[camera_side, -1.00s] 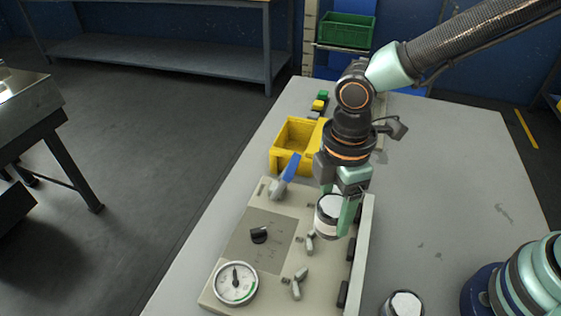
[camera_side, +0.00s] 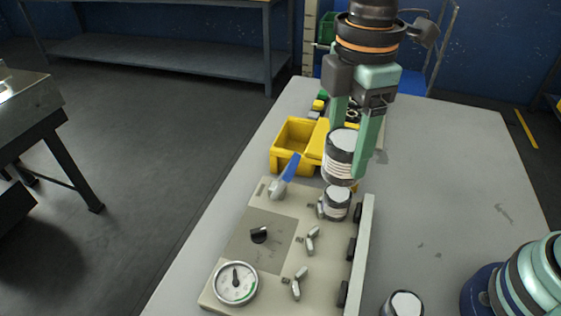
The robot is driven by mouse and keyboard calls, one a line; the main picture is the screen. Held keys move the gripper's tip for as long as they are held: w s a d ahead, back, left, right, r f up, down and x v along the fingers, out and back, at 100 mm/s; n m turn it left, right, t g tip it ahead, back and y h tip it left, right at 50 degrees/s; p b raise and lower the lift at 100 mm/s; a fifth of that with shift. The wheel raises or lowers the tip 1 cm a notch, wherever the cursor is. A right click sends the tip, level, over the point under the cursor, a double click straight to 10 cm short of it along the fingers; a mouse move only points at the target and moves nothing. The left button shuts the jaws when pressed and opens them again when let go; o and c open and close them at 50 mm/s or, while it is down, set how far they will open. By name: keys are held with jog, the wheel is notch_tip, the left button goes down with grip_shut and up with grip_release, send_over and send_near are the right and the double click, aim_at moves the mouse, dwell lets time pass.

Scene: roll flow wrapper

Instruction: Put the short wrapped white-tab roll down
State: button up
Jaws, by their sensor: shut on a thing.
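My gripper (camera_side: 352,140) points down and is shut on the short wrapped white-tab roll (camera_side: 339,168). The held roll is upright, with a pale top and dark and white bands around its side. In the side view it is above the back right part of the beige panel. Another roll (camera_side: 337,204) with a pale top and dark side stands just below it in the picture, at the panel's back right. I cannot tell whether the two rolls touch. A third similar roll (camera_side: 403,304) stands near the bottom edge, partly cut off.
The beige panel (camera_side: 225,265) carries a dial (camera_side: 235,283), a black knob (camera_side: 259,235), a blue-handled lever (camera_side: 289,170) and small metal clips. A yellow bin (camera_side: 292,145) stands behind it. The grey table (camera_side: 460,180) is clear on the right.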

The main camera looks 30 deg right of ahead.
aim_at(295, 134)
jog(key=w+d+f+m, duration=0.1)
jog(key=w+d+m, duration=0.25)
jog(key=w, duration=0.95)
jog(key=w+d+f+m, duration=0.15)
jog(key=w+d, duration=0.35)
jog(key=w, duration=0.8)
jog(key=f, duration=1.9)
jog(key=shift+w+d+f, duration=0.1)
jog(key=shift+w+d, duration=0.1)
jog(key=shift+f, duration=0.1)
jog(key=o, duration=1.5)
